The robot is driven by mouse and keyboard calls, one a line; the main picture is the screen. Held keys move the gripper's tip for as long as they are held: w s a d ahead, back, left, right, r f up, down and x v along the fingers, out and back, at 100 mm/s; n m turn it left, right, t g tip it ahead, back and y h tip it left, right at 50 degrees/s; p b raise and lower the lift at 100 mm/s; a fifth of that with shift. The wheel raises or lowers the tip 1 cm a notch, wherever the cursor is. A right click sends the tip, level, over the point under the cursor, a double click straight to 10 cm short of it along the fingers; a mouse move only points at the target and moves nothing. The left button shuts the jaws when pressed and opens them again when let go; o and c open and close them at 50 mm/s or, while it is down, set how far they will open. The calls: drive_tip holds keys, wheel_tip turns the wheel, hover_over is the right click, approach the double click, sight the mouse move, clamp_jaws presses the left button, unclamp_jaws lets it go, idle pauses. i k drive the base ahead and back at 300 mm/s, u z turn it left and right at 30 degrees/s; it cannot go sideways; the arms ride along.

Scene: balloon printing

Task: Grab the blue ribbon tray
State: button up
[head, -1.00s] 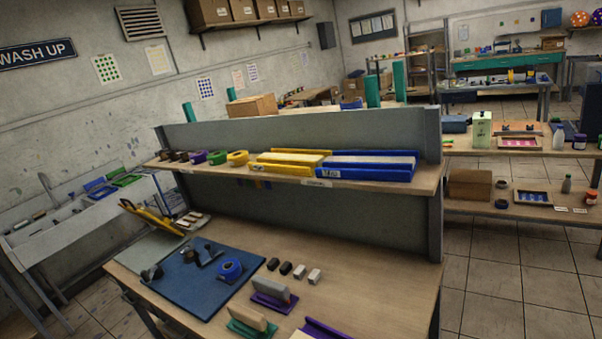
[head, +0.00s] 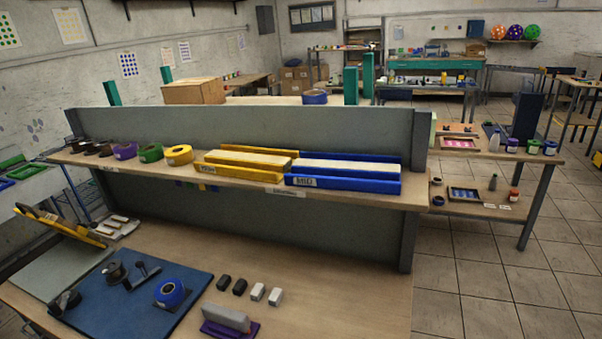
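A blue tray (head: 342,186) with a pale inside and a white front label sits on the right part of the shelf above the workbench. A yellow tray (head: 226,173) of the same shape sits just left of it. Rolls of tape or ribbon in yellow (head: 178,154), green (head: 150,153) and purple (head: 124,151) stand further left on the shelf. My gripper is not in view.
The shelf (head: 245,184) has a grey back panel (head: 250,130) and a grey end post (head: 418,145). Below, the bench (head: 330,270) holds a blue mat (head: 135,295), a blue roll (head: 171,292) and several small blocks. Tiled floor is open to the right.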

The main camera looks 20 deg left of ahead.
sight(378, 174)
drive_tip(key=u, duration=0.15)
drive_tip(key=i, duration=1)
drive_tip(key=z, duration=0.05)
